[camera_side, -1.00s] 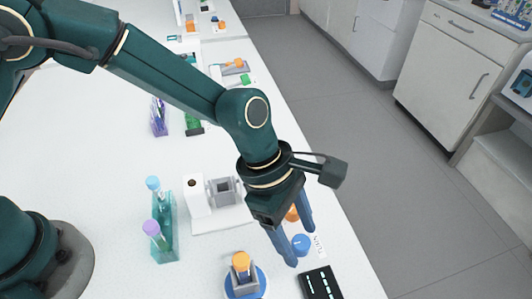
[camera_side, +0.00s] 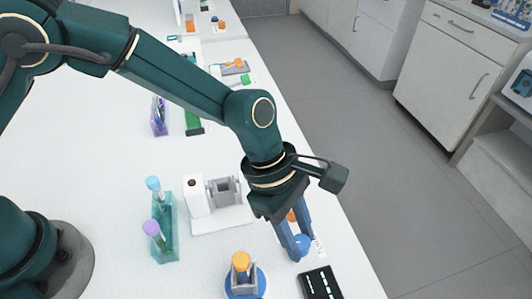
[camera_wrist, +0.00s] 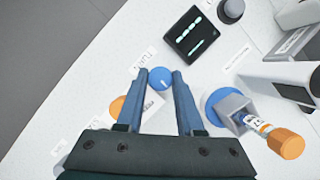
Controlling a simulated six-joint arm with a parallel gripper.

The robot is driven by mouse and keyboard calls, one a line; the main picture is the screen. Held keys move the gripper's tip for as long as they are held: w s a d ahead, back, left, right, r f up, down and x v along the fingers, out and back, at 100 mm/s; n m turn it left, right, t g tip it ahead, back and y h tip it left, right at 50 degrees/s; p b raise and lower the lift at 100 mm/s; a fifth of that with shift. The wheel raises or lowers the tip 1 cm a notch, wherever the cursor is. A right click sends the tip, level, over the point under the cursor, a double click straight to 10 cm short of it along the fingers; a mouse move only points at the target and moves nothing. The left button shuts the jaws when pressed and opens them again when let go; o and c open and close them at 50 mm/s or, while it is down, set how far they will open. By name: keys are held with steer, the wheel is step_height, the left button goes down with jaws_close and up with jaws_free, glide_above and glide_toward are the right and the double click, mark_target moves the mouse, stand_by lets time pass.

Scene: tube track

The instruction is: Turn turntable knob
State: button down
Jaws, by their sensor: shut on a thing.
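The blue turntable knob (camera_wrist: 160,79) has a white mark on its top and sits on the white bench. It also shows in the side view (camera_side: 302,243). My gripper (camera_side: 301,250) reaches down over the knob, and its two blue fingers are shut on it, one on each side. In the wrist view the fingertips (camera_wrist: 160,74) flank the knob. The blue turntable (camera_wrist: 216,104) has a grey holder with an orange-capped tube (camera_wrist: 286,143) in it. The turntable also shows in the side view (camera_side: 262,284), to the left of the black display.
An orange knob (camera_wrist: 116,106) sits close beside my fingers. A black display (camera_side: 320,283) lies just in front of the knob. A white device with a grey holder (camera_side: 199,197) and a teal rack with two tubes (camera_side: 166,247) stand to the left. The bench edge is close on the right.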

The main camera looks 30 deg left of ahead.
steer(key=m+g, duration=0.1)
steer(key=m, duration=0.2)
steer(key=shift+w+m+y, duration=0.15)
steer(key=shift+m+y, duration=0.15)
steer(key=shift+m, duration=0.1)
steer(key=shift+m+g+y, duration=0.4)
steer(key=shift+m+g, duration=0.4)
steer(key=shift+m, duration=1.1)
steer(key=c, duration=0.5)
jaws_free()
steer(key=shift+d, duration=0.1)
steer(key=shift+c, duration=0.2)
steer(key=shift+v, duration=2.6)
steer(key=shift+w, duration=0.1)
steer(key=shift+w, duration=0.1)
